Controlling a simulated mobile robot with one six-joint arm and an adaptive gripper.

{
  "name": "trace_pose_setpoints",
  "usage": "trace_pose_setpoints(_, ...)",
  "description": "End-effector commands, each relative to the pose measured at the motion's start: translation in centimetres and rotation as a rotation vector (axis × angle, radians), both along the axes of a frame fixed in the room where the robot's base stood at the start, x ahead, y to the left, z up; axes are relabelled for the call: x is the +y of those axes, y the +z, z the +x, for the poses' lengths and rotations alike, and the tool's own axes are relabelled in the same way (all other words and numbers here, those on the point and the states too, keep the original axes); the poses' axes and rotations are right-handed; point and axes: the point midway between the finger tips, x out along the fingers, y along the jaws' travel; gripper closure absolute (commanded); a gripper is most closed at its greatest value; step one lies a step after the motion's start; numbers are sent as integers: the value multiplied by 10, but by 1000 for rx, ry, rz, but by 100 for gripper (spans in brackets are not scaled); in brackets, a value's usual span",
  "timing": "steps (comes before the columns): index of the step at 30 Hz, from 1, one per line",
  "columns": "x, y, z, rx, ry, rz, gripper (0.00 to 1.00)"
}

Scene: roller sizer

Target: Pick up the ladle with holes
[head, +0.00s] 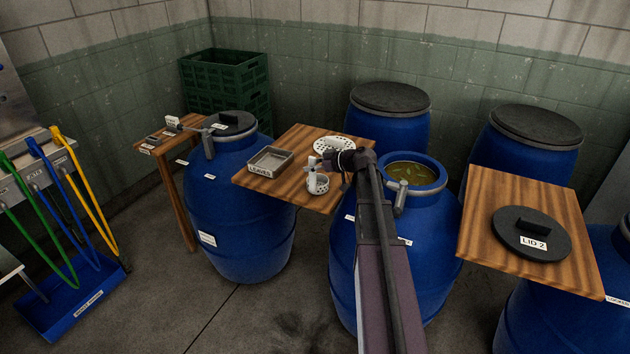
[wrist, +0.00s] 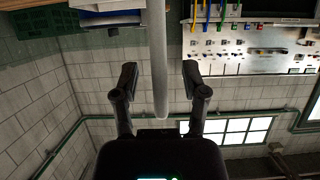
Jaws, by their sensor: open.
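A small pale piece with dark holes (head: 318,184), which looks like the ladle's bowl, is at the front right of the middle wooden board (head: 290,178). My gripper (head: 322,162) is just above it and partly hides it. In the wrist view my gripper (wrist: 160,78) is open. A grey rod with a rounded end (wrist: 158,55), apparently the ladle's handle, shows between the spread fingers, with gaps on both sides. Whether it lies at the fingers' depth is hard to tell.
A white perforated disc (head: 335,146) lies at the board's back, beside a grey tray marked LEAVES (head: 268,160). An open blue barrel with murky liquid (head: 413,235) stands right of the board. LID 2 (head: 515,240) lies on the right board. Green crates (head: 225,85) stand behind.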

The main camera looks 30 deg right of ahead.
Motion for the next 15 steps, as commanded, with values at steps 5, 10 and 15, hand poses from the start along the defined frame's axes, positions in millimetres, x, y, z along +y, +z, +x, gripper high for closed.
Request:
trace_pose_setpoints(5,0,0,0,0,0,0,43)
trace_pose_setpoints(10,0,0,0,0,0,0,64)
trace_pose_setpoints(15,0,0,0,0,0,0,100)
